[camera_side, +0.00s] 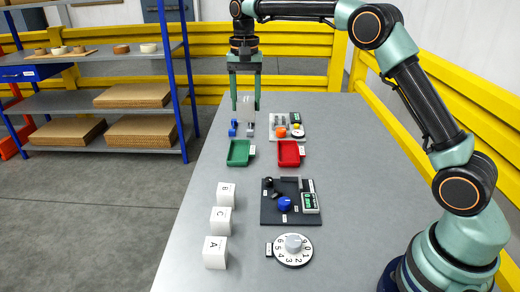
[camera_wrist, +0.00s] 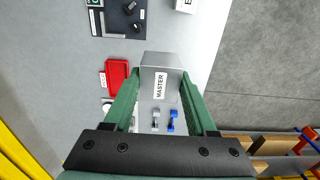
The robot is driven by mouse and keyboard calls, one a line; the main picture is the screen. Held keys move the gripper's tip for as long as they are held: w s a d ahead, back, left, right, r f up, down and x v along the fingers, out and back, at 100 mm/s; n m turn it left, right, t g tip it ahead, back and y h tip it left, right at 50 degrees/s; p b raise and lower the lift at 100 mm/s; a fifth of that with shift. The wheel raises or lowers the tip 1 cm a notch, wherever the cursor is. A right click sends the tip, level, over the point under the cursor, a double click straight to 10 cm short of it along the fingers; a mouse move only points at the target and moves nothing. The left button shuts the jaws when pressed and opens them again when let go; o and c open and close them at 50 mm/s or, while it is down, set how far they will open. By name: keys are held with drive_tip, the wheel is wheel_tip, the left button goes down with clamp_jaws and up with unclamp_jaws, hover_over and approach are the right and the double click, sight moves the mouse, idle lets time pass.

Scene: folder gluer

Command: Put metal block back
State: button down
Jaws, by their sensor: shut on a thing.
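A silver metal block with a MASTER label (camera_wrist: 160,80) is held between the two green fingers of my gripper (camera_wrist: 161,92). In the side view, my gripper (camera_side: 246,106) points down at the far left part of the table with the metal block (camera_side: 246,99) between its fingers. A blue piece (camera_side: 233,129) and a grey piece (camera_side: 250,129) are below the block; they also show in the wrist view as the blue piece (camera_wrist: 172,121) and the grey piece (camera_wrist: 155,121). I cannot tell the exact gap between the block and these pieces.
A green tray (camera_side: 239,153) and a red tray (camera_side: 289,153) stand nearer the camera. A light panel with an orange knob (camera_side: 281,131) lies right. A dark panel (camera_side: 268,212), numbered dial (camera_side: 279,254) and white lettered cubes (camera_side: 220,220) occupy the front.

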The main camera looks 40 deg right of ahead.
drive_tip(key=w+a+f, duration=0.2)
drive_tip(key=w+a, duration=0.1)
drive_tip(key=a, duration=0.1)
wheel_tip(320, 180, down, 19)
drive_tip(key=shift+w+a, duration=0.1)
idle(0.6)
drive_tip(key=shift+f, duration=0.2)
drive_tip(key=shift+c, duration=1)
unclamp_jaws()
